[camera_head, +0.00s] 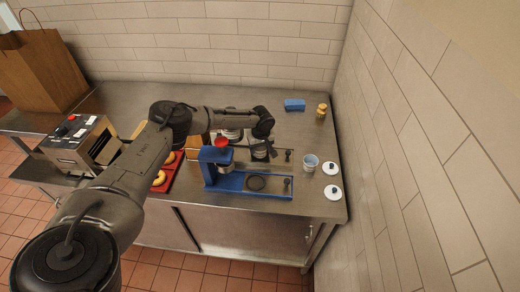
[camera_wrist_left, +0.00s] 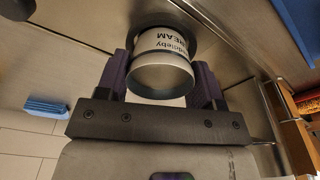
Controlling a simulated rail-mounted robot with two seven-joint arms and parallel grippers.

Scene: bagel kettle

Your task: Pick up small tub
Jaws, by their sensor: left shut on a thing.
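The small tub (camera_wrist_left: 162,60) is a short white and metallic cylinder with dark lettering that ends in "REAM". In the left wrist view it sits between the two dark fingers of my left gripper (camera_wrist_left: 162,82), which is shut on it. A dark round shape shows around the tub's far end; I cannot tell whether the tub touches the counter. In the head view my left gripper (camera_head: 262,150) points down over the counter behind the blue machine, and its wrist partly hides the tub. My right gripper is not in view.
The blue machine (camera_head: 252,183) stands just in front of the gripper. A light cup (camera_head: 311,162) and two white lids (camera_head: 331,168) lie to the right. A blue sponge (camera_head: 294,105) and a small yellowish stack (camera_head: 322,110) are behind. A red tray (camera_head: 170,176) holds bagels. A tiled wall closes the right.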

